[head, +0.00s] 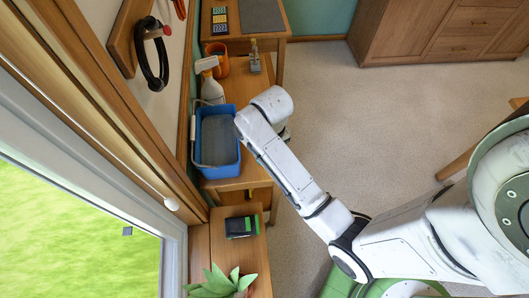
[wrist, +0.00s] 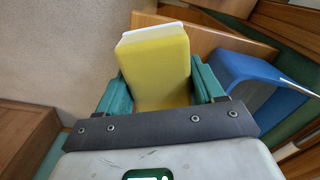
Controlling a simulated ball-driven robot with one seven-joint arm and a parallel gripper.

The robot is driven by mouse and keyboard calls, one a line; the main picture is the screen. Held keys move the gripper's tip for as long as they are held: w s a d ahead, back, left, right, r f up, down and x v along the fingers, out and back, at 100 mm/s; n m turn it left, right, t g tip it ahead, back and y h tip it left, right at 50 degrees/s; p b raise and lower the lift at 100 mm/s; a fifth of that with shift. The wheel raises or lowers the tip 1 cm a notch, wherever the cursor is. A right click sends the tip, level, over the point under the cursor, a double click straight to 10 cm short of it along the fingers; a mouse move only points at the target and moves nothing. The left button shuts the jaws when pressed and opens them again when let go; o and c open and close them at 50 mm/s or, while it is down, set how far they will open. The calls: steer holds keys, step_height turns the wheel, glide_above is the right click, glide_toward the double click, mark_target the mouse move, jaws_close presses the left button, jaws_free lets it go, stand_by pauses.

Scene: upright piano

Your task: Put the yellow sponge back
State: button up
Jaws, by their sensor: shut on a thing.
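The yellow sponge (wrist: 158,65), with a white layer along its far edge, sits between the green fingers of my gripper (wrist: 160,88) in the wrist view. My gripper is shut on it. In the head view the sponge and the fingers are hidden beneath the end of my arm, which hangs just right of the blue bucket. The blue bucket (head: 219,172) stands on the wooden table, with a grey inside. It also shows in the wrist view (wrist: 243,68), to the right of the sponge and apart from it.
A white spray bottle (head: 210,85), an orange pot (head: 220,66) and a small grey-green object (head: 254,60) stand behind the bucket. A green-and-black box (head: 242,227) and a plant (head: 219,283) are on the nearer wooden surface. Open carpet (head: 335,110) lies right of the table.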

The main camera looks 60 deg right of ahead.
steer(key=w+d+f, duration=0.1)
steer(key=w+f, duration=0.1)
steer(key=f, duration=0.1)
steer(key=w+d+f, duration=0.1)
steer(key=f, duration=0.1)
steer(key=shift+w+d+f, duration=0.1)
steer(key=shift+d+f, duration=0.15)
steer(key=shift+d, duration=0.1)
steer(key=shift+f, duration=1.6)
steer(key=shift+f, duration=0.2)
steer(key=o, duration=1.1)
steer(key=shift+r, duration=0.1)
